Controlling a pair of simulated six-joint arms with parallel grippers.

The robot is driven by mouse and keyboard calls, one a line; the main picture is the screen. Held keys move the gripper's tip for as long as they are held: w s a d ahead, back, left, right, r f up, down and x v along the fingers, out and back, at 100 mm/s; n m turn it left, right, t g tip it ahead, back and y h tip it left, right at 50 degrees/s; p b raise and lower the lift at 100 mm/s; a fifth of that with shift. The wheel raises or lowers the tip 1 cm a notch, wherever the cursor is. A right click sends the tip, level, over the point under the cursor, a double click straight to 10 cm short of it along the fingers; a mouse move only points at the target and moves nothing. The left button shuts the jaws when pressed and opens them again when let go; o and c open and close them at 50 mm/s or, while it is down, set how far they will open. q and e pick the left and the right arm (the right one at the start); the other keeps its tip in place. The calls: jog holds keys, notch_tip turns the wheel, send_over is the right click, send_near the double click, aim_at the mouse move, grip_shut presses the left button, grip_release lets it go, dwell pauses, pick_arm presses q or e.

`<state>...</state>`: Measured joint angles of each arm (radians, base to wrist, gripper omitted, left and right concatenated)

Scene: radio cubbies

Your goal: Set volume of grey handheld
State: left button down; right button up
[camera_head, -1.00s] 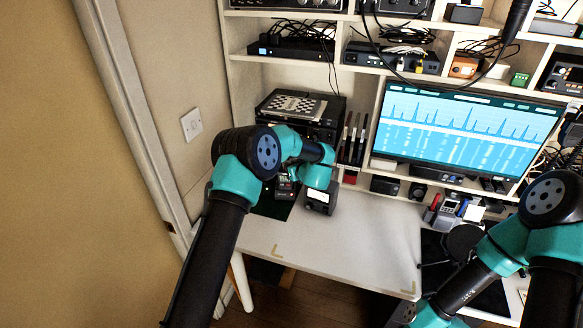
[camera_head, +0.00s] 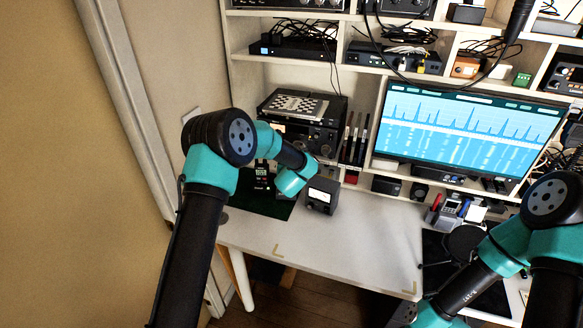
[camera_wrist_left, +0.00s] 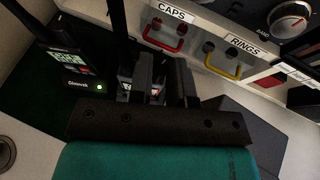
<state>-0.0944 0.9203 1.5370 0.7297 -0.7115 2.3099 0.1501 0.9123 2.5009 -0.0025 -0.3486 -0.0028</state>
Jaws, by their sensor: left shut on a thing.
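In the left wrist view, the two dark fingers of my left gripper (camera_wrist_left: 160,70) are close together and shut on a dark handheld radio (camera_wrist_left: 156,92). Only a small part of that radio shows between the fingers, with a reddish light on it; its colour and knob are hard to tell. A second handheld (camera_wrist_left: 68,62) with a lit green display stands to the left of the fingers, in a dark stand with a green light. This second handheld also shows in the head view (camera_head: 262,171), left of my wrist. My wrist hides the left fingertips there.
Drawers marked CAPS with a red handle (camera_wrist_left: 168,38) and RINGS with a yellow handle (camera_wrist_left: 222,65) are close beyond the fingers. A small box with a white meter (camera_head: 321,195) stands right of my wrist. The front of the white desk (camera_head: 340,250) is clear.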

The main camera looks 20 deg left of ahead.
pick_arm(q)
jog(key=shift+a+m+h, duration=0.2)
jog(key=shift+m+h, duration=0.75)
jog(key=shift+h, duration=0.25)
jog(key=shift+a+m+h, duration=0.15)
jog(key=shift+m+h, duration=0.8)
jog(key=shift+h, duration=0.25)
jog(key=c, duration=1.1)
grip_release()
jog(key=shift+o, duration=0.2)
jog(key=shift+d+n+y, duration=0.15)
jog(key=shift+n+y, duration=0.45)
jog(key=shift+y, duration=0.1)
